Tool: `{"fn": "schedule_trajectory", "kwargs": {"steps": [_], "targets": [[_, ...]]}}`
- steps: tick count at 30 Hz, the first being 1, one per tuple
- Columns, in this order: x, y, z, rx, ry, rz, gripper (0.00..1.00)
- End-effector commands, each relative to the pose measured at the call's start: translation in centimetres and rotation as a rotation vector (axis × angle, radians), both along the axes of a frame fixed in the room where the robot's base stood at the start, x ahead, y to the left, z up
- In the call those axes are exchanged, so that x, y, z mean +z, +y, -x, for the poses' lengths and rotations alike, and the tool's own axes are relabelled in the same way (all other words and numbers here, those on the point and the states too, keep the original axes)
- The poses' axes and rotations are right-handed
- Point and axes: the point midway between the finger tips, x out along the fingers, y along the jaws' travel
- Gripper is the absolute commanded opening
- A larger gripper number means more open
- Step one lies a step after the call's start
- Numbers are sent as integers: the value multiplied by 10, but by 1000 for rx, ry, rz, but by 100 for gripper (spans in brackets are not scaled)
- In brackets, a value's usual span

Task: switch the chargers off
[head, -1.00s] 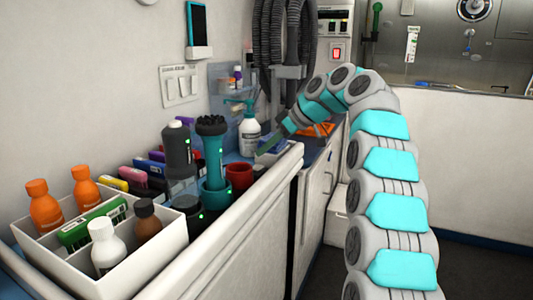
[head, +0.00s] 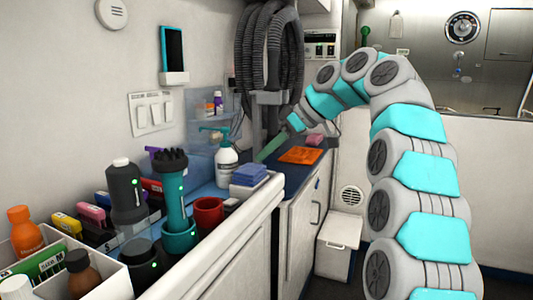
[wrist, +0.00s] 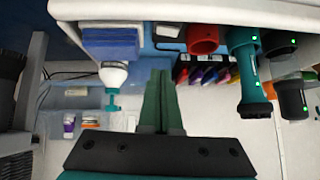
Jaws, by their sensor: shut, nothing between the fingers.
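A teal clipper (head: 173,195) and a dark grey clipper (head: 124,192) stand upright in charging cups on the counter, each with a green light. The teal cup (head: 180,238) and the dark cup (head: 141,252) also show green lights. Both clippers appear at the right of the wrist view, the teal one (wrist: 248,75) and the dark one (wrist: 291,97). A white plate with three rocker switches (head: 152,112) is on the left wall; their positions are unclear. My gripper (head: 263,157) is shut and empty beyond the sponges, its green fingers (wrist: 159,75) together, apart from the switches.
A pump bottle (head: 227,165), blue sponges (head: 248,175) and a red cup (head: 208,215) stand along the counter. A white box of bottles (head: 105,283) is at front left. Hoses (head: 268,50) hang behind my gripper.

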Motion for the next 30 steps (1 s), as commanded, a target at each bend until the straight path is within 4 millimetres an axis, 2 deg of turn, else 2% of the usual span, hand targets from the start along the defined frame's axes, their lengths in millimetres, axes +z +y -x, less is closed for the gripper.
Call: {"fn": "schedule_trajectory", "kwargs": {"steps": [9,18,23,30], "targets": [[3,6,12,1,67,-28,0],[3,7,13,1,70,-28,0],[-7,15,12,2,72,-27,0],[-27,37,8,3,74,-27,0]]}}
